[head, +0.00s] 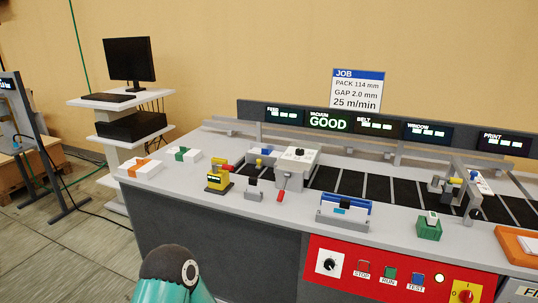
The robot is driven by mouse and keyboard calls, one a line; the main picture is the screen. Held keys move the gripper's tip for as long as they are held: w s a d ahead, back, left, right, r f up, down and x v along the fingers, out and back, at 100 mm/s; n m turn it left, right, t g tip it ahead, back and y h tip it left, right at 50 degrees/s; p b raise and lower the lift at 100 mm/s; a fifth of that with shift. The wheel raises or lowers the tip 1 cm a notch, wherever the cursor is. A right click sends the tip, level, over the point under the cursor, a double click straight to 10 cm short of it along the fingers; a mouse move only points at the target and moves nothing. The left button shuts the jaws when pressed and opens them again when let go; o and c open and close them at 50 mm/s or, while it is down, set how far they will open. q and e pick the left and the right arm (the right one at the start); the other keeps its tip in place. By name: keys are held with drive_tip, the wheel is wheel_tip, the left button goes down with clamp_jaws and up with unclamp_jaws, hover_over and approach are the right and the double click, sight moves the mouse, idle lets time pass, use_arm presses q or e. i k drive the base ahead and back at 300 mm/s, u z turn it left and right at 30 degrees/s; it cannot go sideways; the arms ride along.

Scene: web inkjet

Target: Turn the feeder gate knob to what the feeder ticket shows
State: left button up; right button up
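A white feeder block (295,172) stands at the left end of the dark belt. A small dark knob (299,152) sits on its top; its setting is too small to read, and I cannot tell for sure that it is the gate knob. The job ticket (358,91) stands behind the machine and reads "PACK 114 mm, GAP 2.0 mm, 25 m/min". Neither of my grippers shows; only a teal and dark part of my arm is at the bottom, left of the middle, well apart from the block.
A red panel (344,285) on the machine front carries a dial (329,263), buttons and a red rotary switch (465,295). A yellow gauge (219,179), a blue-backed holder (344,212) and a green block (429,228) stand on the deck. The vacuum display (328,122) reads GOOD.

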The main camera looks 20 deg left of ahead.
sight(298, 151)
drive_tip(key=u, duration=0.8)
drive_tip(key=k, duration=0.9)
drive_tip(key=u, duration=1.25)
drive_tip(key=i, duration=1.35)
drive_tip(key=z, duration=0.85)
drive_tip(key=i, duration=0.7)
drive_tip(key=z, duration=0.5)
drive_tip(key=k, duration=0.8)
drive_tip(key=z, duration=0.25)
drive_tip(key=i, duration=0.65)
drive_tip(key=u, duration=0.05)
